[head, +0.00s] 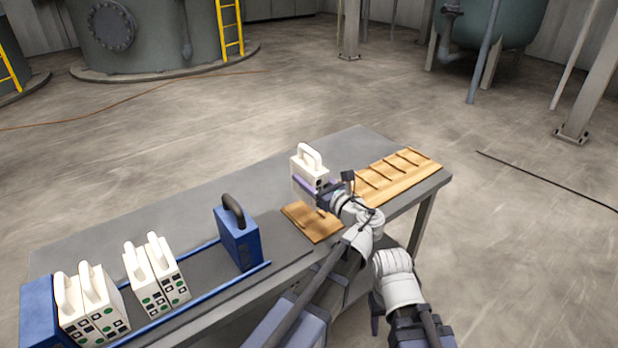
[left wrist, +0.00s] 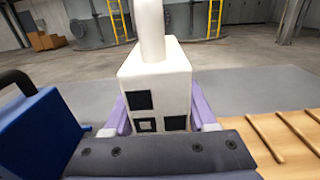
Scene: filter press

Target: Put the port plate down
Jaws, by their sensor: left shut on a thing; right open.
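The port plate (head: 309,171) is a white block with a loop handle on top. In the left wrist view the plate (left wrist: 157,85) stands upright, with black square marks on its near face. My left gripper (head: 316,188) is shut on it, with purple fingers on both sides of its lower part. The plate is at the back edge of a small wooden board (head: 312,229) on the table. Its bottom is hidden, so I cannot tell whether it touches anything. A right arm part shows at the lower right; its fingers are not visible.
A blue-railed press frame (head: 196,299) holds several white plates (head: 103,315) at the left, between blue end blocks (head: 238,242). A slatted wooden rack (head: 408,172) lies to the right. The grey table (head: 130,218) is clear behind the frame.

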